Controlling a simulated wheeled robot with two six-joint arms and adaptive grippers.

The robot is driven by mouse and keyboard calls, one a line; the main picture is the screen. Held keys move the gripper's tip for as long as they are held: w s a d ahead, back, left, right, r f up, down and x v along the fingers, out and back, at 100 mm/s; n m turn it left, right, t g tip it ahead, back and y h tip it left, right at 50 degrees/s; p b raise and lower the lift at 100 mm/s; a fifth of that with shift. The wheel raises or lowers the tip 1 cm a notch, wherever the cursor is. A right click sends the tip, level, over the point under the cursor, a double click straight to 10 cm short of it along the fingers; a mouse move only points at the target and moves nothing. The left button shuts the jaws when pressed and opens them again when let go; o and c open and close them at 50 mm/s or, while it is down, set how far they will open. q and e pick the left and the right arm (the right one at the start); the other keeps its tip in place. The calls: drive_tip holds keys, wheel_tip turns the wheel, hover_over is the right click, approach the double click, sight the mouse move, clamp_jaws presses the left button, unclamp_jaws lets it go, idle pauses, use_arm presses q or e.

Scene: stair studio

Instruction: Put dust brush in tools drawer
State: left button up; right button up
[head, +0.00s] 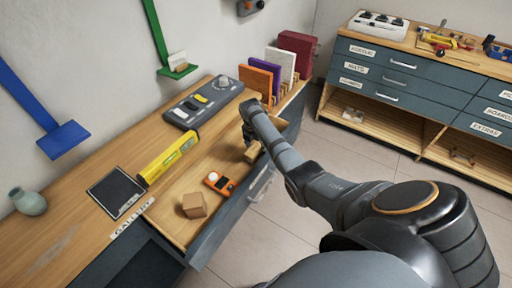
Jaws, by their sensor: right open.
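My right gripper (249,136) is over the far part of an open drawer (209,222) in the wooden-topped bench at the left. Its jaws point down and are small and dark in the head view. A small light-wood piece (253,152) lies in the drawer just below the gripper and looks like the dust brush, but the arm partly covers it and I cannot be sure. The gripper appears apart from it. The drawer also holds an orange and black tool (218,183) and a wooden block (193,205). My left gripper is not in view.
On the bench top are a yellow level (168,157), a dark square pad (115,194), a grey tray (201,102), upright books (262,79) and a vase (28,201). A labelled drawer cabinet (395,76) stands at the right. The floor between (330,150) is clear.

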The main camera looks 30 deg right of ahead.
sight(254, 149)
wheel_tip(254, 149, up, 11)
drive_tip(key=a+p, duration=0.1)
drive_tip(key=shift+s+a+r, duration=0.15)
drive_tip(key=shift+s+a, duration=0.15)
